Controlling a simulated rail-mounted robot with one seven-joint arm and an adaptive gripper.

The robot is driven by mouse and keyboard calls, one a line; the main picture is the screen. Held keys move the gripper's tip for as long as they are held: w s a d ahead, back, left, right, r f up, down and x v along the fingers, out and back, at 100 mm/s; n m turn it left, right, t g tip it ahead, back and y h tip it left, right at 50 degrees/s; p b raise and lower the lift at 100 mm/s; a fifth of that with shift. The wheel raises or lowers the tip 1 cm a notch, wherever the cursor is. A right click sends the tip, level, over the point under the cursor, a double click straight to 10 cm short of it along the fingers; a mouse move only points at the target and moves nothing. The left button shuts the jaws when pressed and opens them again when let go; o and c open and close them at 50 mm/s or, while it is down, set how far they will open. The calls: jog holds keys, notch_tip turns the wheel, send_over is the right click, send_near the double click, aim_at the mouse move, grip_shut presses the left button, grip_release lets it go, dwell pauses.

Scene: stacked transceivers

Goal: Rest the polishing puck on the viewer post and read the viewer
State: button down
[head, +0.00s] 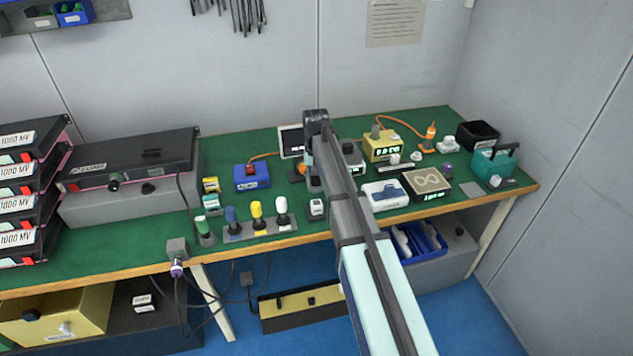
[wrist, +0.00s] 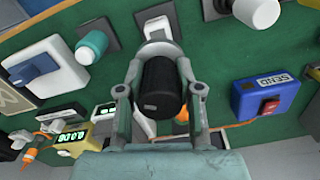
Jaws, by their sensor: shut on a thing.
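My gripper (wrist: 160,100) is shut on a dark, rounded cylinder (wrist: 157,88), seemingly the polishing puck, with one finger on each side of it. A grey ring-like part shows behind the cylinder; I cannot tell whether they touch. In the head view a white-framed dark screen (head: 291,140), perhaps the viewer, stands just left of my arm. My arm hides the gripper's fingertips and part of the bench there. I cannot make out the viewer post or any reading.
A blue box with a red switch (head: 251,176) is left of my arm; it also shows in the wrist view (wrist: 264,97). Several coloured-handled tools (head: 257,217) stand in front. A yellow display box (head: 382,144), a white-and-blue box (head: 384,195) and a teal case (head: 494,166) crowd the right.

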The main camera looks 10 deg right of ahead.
jog(key=shift+d, duration=0.1)
dwell(0.3)
jog(key=shift+f+b, duration=0.95)
jog(key=shift+f, duration=1.9)
jog(key=shift+f, duration=0.7)
jog(key=shift+r, duration=0.1)
jog(key=shift+r+p, duration=1.95)
jog(key=shift+r, duration=1.5)
jog(key=s+n+b, duration=0.2)
jog(key=s+b, duration=0.2)
jog(key=s, duration=1.5)
jog(key=shift+r, duration=0.25)
